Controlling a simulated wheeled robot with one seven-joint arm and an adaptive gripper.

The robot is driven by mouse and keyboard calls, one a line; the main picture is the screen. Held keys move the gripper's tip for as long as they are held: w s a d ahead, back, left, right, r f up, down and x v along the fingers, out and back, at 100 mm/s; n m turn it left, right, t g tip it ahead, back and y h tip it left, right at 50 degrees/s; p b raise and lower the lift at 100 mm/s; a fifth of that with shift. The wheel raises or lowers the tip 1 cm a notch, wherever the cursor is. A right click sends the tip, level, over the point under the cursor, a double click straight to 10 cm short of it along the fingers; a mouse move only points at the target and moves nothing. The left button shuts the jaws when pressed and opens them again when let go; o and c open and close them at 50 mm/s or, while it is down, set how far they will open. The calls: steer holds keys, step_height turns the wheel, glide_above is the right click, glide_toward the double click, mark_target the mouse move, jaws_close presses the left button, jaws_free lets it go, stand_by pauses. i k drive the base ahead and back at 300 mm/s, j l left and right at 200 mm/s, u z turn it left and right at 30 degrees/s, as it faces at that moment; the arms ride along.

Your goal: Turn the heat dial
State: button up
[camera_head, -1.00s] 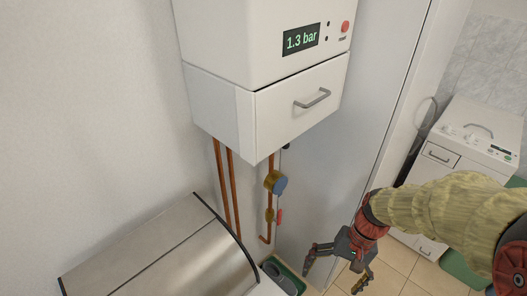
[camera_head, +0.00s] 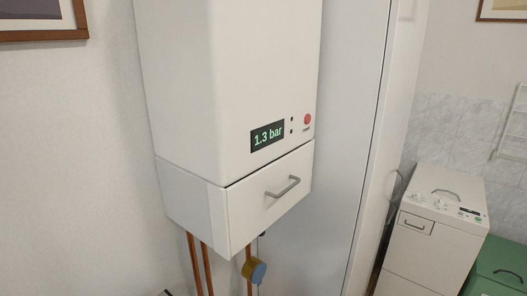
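A white wall-mounted boiler (camera_head: 225,80) fills the middle of the head view. Its dark display (camera_head: 267,136) reads "1.3 bar" in green. A red button (camera_head: 307,119) and two small dark dots sit to the right of the display. My gripper and arm are out of this view.
Copper pipes (camera_head: 205,265) and a brass fitting with a blue-grey round face (camera_head: 258,273) hang under the boiler. A tall pale panel (camera_head: 345,130) stands right of it. A white top-loading machine (camera_head: 430,230) and a green box (camera_head: 496,268) stand at the right.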

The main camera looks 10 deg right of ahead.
mark_target(440, 203)
steer(key=z, duration=1.45)
steer(key=i+l, duration=0.2)
steer(key=i, duration=0.25)
steer(key=i+l, duration=0.2)
steer(key=i, duration=0.25)
steer(key=i+l, duration=0.15)
steer(key=i, duration=0.3)
steer(key=i+l, duration=0.2)
steer(key=i, duration=0.3)
steer(key=i+l+u, duration=0.1)
steer(key=i, duration=0.35)
steer(key=i+l, duration=0.35)
steer(key=i, duration=0.1)
